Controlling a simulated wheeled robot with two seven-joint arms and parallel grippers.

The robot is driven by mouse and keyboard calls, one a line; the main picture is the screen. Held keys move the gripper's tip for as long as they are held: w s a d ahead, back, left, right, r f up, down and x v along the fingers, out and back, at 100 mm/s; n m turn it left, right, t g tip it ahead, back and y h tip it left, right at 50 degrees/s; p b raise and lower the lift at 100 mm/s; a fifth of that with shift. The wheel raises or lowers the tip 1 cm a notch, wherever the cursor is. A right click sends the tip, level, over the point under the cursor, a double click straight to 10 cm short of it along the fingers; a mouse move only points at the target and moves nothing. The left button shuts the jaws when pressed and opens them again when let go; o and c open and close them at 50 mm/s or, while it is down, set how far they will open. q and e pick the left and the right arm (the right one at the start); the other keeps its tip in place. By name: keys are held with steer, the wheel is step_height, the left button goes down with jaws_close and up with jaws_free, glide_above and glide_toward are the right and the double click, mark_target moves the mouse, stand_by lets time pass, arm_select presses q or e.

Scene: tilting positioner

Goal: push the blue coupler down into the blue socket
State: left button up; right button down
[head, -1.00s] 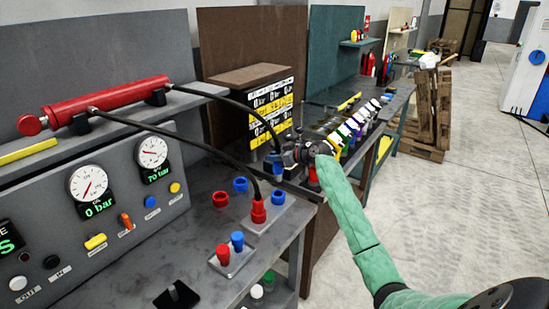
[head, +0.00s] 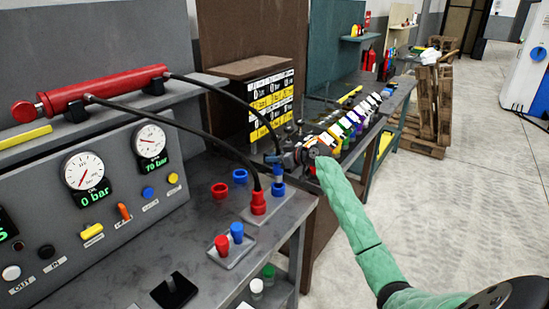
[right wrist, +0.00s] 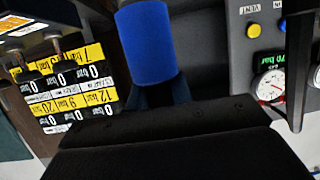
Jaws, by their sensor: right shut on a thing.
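The blue coupler (head: 278,170) is on the end of a black hose, over the blue socket (head: 278,189) at the right of the bench plate. It looks upright and close above the socket; I cannot tell whether they touch. My right gripper (head: 291,159) is shut on the coupler from the right side. In the right wrist view the blue coupler (right wrist: 148,45) stands large beyond the dark fingers (right wrist: 165,112), and the socket cannot be made out. My left gripper is not in view.
A red coupler (head: 258,204) with its own hose stands just left of the blue socket. Blue (head: 240,177) and red (head: 219,190) rings lie behind. A small plate with red (head: 222,244) and blue (head: 236,231) pieces is in front. The bench edge is close on the right.

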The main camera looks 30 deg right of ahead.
mark_target(275, 169)
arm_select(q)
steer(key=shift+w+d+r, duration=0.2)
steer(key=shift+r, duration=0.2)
arm_select(e)
steer(key=shift+f, duration=0.25)
arm_select(q)
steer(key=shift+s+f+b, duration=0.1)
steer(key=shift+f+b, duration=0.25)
steer(key=shift+b, duration=0.05)
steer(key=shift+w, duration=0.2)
stand_by(0.4)
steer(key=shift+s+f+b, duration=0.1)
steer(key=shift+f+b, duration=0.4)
steer(key=shift+b, duration=0.05)
stand_by(0.7)
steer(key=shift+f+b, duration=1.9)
steer(key=shift+b, duration=0.05)
arm_select(e)
steer(key=shift+f, duration=2.55)
steer(key=c, duration=1.2)
jaws_free()
steer(key=shift+o, duration=0.2)
